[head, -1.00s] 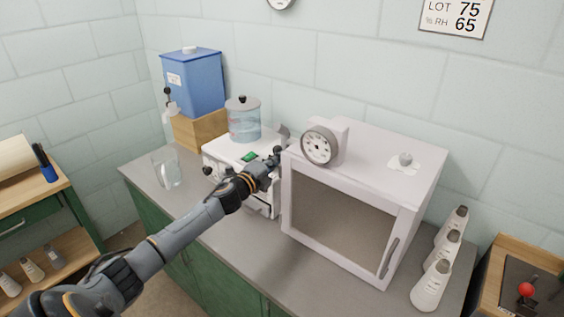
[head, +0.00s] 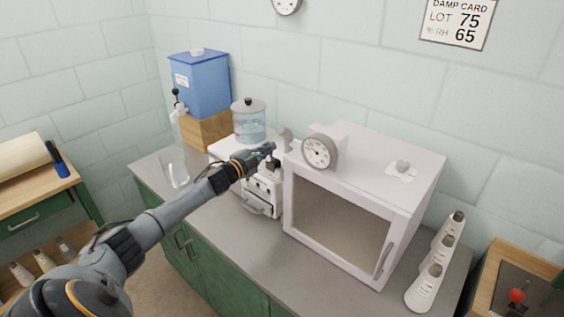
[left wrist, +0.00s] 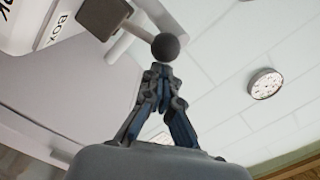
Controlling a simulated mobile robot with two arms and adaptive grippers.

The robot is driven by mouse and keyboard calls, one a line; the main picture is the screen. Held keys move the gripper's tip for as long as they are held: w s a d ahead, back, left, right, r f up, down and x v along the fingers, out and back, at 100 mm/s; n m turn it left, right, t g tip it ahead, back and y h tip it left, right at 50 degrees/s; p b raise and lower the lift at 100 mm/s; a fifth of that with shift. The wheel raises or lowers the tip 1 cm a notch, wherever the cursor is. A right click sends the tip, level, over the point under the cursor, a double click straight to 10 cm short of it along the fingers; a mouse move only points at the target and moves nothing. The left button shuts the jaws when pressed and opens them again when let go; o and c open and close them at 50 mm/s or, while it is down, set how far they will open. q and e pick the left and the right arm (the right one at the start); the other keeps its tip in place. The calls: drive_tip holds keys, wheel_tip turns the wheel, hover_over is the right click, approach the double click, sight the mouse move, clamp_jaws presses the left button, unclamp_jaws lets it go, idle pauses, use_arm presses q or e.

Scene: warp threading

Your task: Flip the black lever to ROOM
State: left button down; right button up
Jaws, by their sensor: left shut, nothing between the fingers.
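A dark ball knob on a short stem (left wrist: 166,46) shows in the left wrist view, just beyond my fingertips. It joins a grey block, beside a white panel whose lettering includes "BOX". I take it for the black lever; whether the fingertips touch it I cannot tell. The white machine (head: 262,192) carries a clear water tank (head: 249,122) in the head view. My left gripper (head: 270,148) is shut and empty above this machine's right part, covering part of its top. It also shows in the left wrist view (left wrist: 160,72). My right gripper is out of view.
A large white cabinet (head: 405,196) with a round dial (head: 318,152) stands close right of the gripper. A blue dispenser (head: 199,82) on a wooden block and a glass (head: 174,170) are to the left. Several white bottles (head: 421,290) stand at right.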

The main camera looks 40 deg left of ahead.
use_arm(q)
drive_tip(key=shift+w+a+f+b, duration=0.15)
drive_tip(key=shift+a+b, duration=0.25)
drive_tip(key=shift+a, duration=0.6)
